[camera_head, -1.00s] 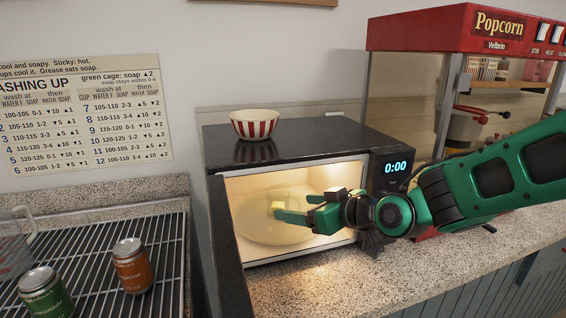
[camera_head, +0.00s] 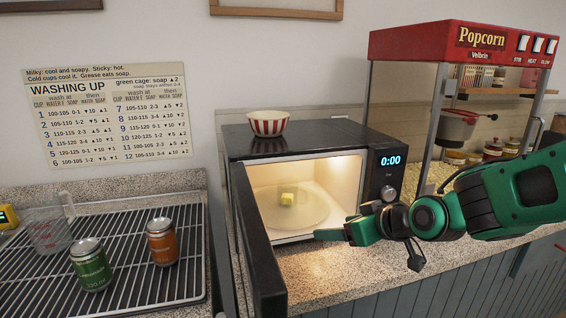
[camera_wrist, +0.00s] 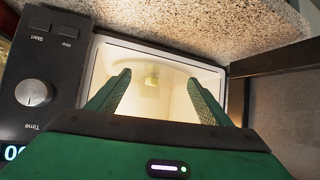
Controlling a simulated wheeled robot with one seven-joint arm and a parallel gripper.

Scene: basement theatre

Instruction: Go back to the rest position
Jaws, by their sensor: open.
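My green gripper (camera_head: 322,235) is outside the open microwave, in front of the lower right of its opening. In the wrist view my gripper (camera_wrist: 160,85) has its two fingers spread apart with nothing between them, pointing at the lit inside. A small yellow block (camera_head: 287,199) rests on the round glass plate (camera_head: 268,216) in the microwave (camera_head: 300,146). The yellow block also shows small in the wrist view (camera_wrist: 151,76). The microwave door (camera_head: 258,250) stands open to the left. The display reads 0:00.
A red-striped bowl (camera_head: 268,123) sits on top of the microwave. A red popcorn machine (camera_head: 455,42) stands to the right. A wire rack (camera_head: 130,285) at left holds a green can (camera_head: 90,267), an orange can (camera_head: 162,243) and a clear measuring jug (camera_head: 46,230). The counter (camera_head: 330,270) before the microwave is clear.

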